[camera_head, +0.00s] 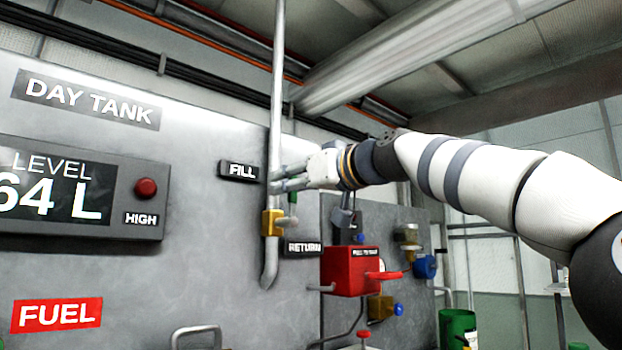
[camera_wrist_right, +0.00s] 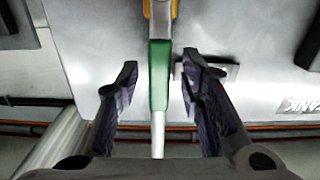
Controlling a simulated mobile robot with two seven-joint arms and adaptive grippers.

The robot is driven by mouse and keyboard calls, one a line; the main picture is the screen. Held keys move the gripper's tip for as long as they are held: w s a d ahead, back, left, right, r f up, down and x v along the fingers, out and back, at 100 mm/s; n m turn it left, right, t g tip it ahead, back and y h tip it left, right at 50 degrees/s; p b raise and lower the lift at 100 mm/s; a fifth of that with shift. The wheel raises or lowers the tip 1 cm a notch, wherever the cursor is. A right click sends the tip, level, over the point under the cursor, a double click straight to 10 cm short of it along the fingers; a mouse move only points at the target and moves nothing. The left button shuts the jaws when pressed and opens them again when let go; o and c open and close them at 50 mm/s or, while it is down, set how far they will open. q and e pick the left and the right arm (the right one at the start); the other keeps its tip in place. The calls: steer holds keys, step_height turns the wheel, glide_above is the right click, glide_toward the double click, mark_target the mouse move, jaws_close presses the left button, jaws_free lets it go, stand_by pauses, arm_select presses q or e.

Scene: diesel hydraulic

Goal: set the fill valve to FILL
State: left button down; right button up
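The fill valve has a yellow body (camera_head: 272,223) on the vertical pipe, below the FILL label (camera_head: 243,171) and left of the RETURN label (camera_head: 303,248). Its green-sleeved lever (camera_wrist_right: 160,75) points along the pipe, up from the body; only a bit of green shows in the head view (camera_head: 293,197). My right gripper (camera_head: 274,180) reaches in from the right at the pipe, level with the FILL label. In the wrist view the gripper (camera_wrist_right: 160,72) is open, with the green lever between its fingers and a visible gap on each side. My left gripper is in neither view.
The day tank panel (camera_head: 215,260) stands behind the pipe (camera_head: 279,80), with a level display (camera_head: 60,190) at left. A red box (camera_head: 350,271) and small valves are at lower right. A metal handle (camera_head: 196,332) sticks out at the bottom.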

steer(key=v, duration=1.1)
steer(key=shift+s+d, duration=0.15)
steer(key=shift+s, duration=0.15)
steer(key=shift+s+r, duration=0.1)
